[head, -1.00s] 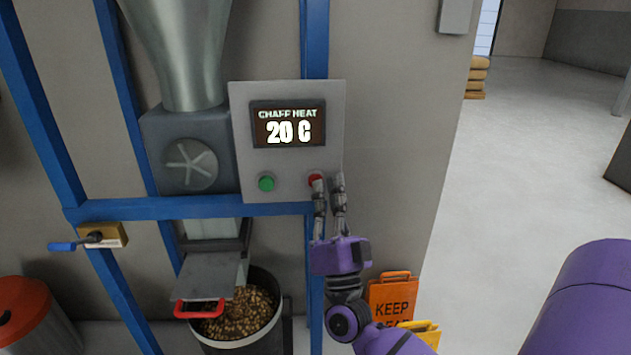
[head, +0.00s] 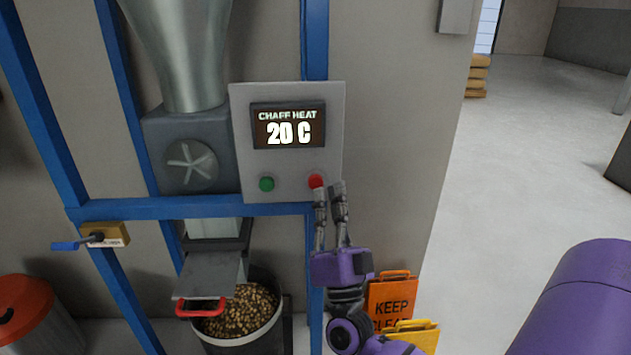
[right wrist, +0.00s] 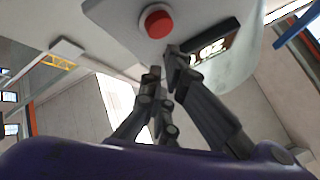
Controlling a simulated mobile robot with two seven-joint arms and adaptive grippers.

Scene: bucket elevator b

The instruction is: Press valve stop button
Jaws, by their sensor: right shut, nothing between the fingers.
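The grey control box (head: 288,103) is fixed to the blue frame, and its display reads "CHAFF HEAT 20 C". A red button (head: 316,181) is at its lower right and a green button (head: 267,184) at its lower left. My right gripper (head: 329,190) is shut and empty, its fingertips just below the red button in the head view. In the right wrist view the red button (right wrist: 156,21) is fully visible beyond the fingertips (right wrist: 163,70), with a gap between them in the picture. My left gripper is not in view.
A blue-handled lever (head: 75,243) is on the frame at left. A bucket (head: 270,335) of beans stands under a chute with a red-handled plate (head: 208,277). An orange sign (head: 391,295) stands below right. Open floor (head: 520,180) lies to the right.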

